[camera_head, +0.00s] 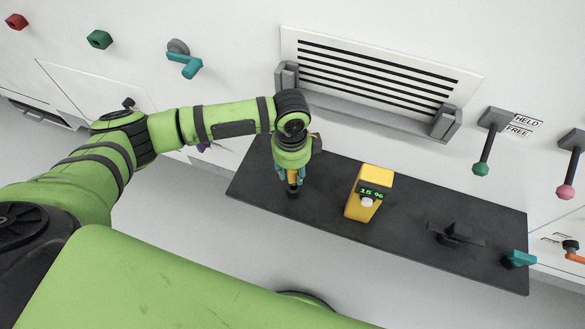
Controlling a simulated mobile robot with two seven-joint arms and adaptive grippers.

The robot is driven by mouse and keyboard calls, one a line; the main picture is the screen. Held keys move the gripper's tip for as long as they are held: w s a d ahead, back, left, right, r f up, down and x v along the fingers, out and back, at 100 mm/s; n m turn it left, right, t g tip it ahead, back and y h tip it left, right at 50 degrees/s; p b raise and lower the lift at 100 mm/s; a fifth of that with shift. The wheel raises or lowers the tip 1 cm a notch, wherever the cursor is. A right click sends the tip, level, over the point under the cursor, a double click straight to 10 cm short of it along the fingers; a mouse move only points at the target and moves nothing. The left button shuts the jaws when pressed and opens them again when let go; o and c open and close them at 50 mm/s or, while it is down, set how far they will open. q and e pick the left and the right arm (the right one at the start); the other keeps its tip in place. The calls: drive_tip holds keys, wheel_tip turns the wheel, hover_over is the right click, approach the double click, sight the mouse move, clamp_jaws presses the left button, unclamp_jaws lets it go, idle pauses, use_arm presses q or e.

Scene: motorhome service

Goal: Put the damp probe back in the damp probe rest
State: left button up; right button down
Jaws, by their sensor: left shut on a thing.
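My left gripper (291,179) points down over the left part of the dark shelf. It is shut on a small yellow-orange piece, which I take to be the damp probe (293,178); the fingers hide most of it. A dark part shows just below the fingers, close to the shelf; I cannot tell whether it is the probe's tip or touches the shelf. A black forked holder (455,235), likely the damp probe rest, stands on the right part of the shelf and looks empty. My right gripper is not in view.
A yellow meter (376,178) with a lit display stands mid-shelf, between gripper and holder. The dark shelf (400,236) is bare around it. A slatted vent (375,75) is behind. A teal part (520,259) sits at the shelf's right end; levers (483,150) are on the wall.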

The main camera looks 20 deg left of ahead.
use_arm(q)
drive_tip(key=shift+f, duration=0.25)
drive_tip(key=shift+f+b, duration=1.1)
drive_tip(key=shift+f, duration=0.9)
drive_tip(key=o, duration=1.2)
drive_tip(key=shift+r, duration=0.1)
wheel_tip(320, 180, up, 12)
drive_tip(key=shift+a+f, duration=0.1)
drive_tip(key=shift+a, duration=0.05)
